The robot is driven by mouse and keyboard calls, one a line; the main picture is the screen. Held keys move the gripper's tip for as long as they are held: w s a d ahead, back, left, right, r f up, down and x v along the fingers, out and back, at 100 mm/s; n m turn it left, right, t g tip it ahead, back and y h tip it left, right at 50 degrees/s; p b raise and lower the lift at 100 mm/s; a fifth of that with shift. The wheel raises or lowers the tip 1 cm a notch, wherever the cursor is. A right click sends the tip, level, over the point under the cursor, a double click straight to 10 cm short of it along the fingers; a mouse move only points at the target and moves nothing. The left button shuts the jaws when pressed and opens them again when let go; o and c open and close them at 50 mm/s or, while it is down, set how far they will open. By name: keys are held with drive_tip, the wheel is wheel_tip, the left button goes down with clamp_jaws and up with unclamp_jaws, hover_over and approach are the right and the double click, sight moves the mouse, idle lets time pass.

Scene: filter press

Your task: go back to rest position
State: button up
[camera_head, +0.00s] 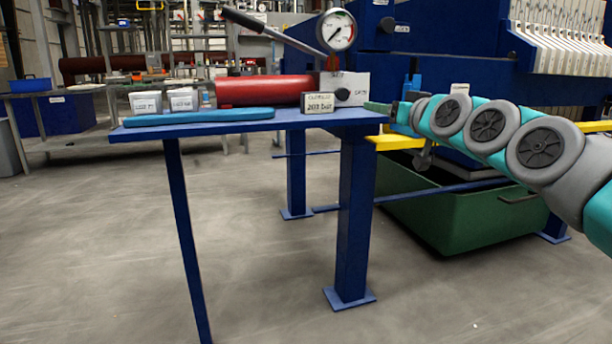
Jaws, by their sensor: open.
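My arm reaches in from the right edge in the head view, with teal links and grey joints. My gripper (382,108) is at its far left end, beside the right end of the blue table (240,124). It is small in the picture and seen side-on. It is open, and I see nothing held in it. I cannot tell whether it touches the table edge.
A green bin (470,214) stands under the blue press (440,55). The front floor is clear.

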drive_tip(key=s+a+f+n+g+h, duration=0.1)
drive_tip(key=s+a+f+g, duration=0.4)
drive_tip(key=s+f, duration=0.5)
drive_tip(key=s+a+f+n+g+h, duration=0.1)
drive_tip(key=s+a+f+g, duration=0.35)
drive_tip(key=s+f, duration=0.65)
drive_tip(key=s+d+f+m+g+h, duration=0.2)
drive_tip(key=s+d+f+g, duration=0.25)
drive_tip(key=s+f, duration=0.7)
drive_tip(key=s+d+f+m+g+h, duration=0.25)
drive_tip(key=s+d+f+g, duration=0.4)
drive_tip(key=s, duration=0.85)
drive_tip(key=a+r+t+p, duration=0.2)
drive_tip(key=a+r+p, duration=0.1)
drive_tip(key=r+p, duration=0.7)
drive_tip(key=shift+y+p, duration=0.35)
drive_tip(key=shift+p, duration=0.7)
drive_tip(key=shift+w, duration=0.15)
